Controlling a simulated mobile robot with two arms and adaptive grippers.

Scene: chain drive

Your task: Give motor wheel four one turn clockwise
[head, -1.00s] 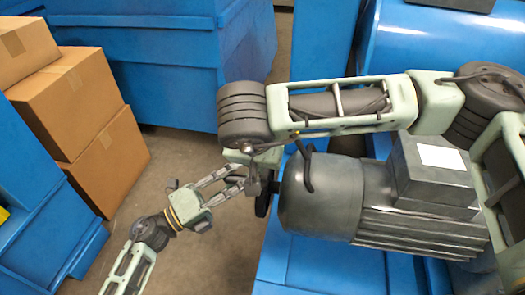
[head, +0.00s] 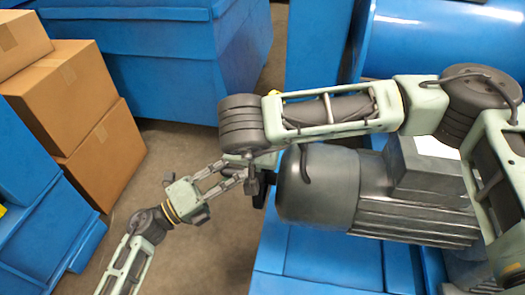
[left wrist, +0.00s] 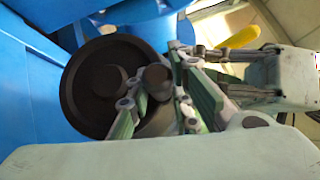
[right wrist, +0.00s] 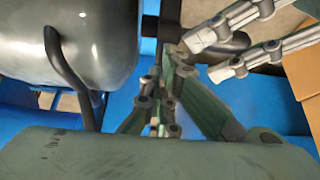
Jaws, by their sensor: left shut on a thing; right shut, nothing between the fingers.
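The motor wheel (head: 262,190) is a dark disc seen nearly edge-on at the left end of the grey motor (head: 318,187). In the left wrist view it is a round black wheel (left wrist: 82,92) with a hub and a dark knob (left wrist: 157,77) in front. My left gripper (head: 245,174) comes in from the lower left. It is shut on what looks like that knob, though its fingers partly hide the contact. My right gripper (right wrist: 164,105) is shut and empty, close beside the motor's end and the left fingers. In the head view my right wrist mostly hides it.
The motor sits on a blue base (head: 318,265). A large blue container (head: 140,65) stands behind, and cardboard boxes (head: 75,95) stand at the left. Bare floor (head: 165,150) lies between them. My right forearm crosses over the motor.

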